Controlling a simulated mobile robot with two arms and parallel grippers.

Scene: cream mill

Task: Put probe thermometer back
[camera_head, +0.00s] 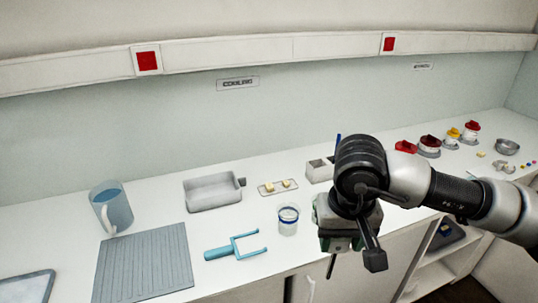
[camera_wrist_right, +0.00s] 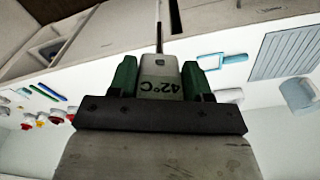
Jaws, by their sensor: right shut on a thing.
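My right gripper (camera_head: 340,242) is in front of the counter's front edge in the head view, pointing down. In the right wrist view, its green fingers (camera_wrist_right: 158,72) are shut on the probe thermometer (camera_wrist_right: 160,88), a grey body marked 42°C with a thin metal probe. In the head view only the thin probe (camera_head: 331,267) shows below the gripper; the body is mostly hidden. A small light grey box (camera_head: 318,172) with an open top stands on the counter behind the gripper, partly covered by my arm. My left gripper is not in view.
A glass beaker (camera_head: 288,220) and a blue fork-shaped tool (camera_head: 235,246) are left of the gripper. Behind are a small tray (camera_head: 277,187) and a grey tub (camera_head: 213,192). Red-lidded jars (camera_head: 429,145) stand at right.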

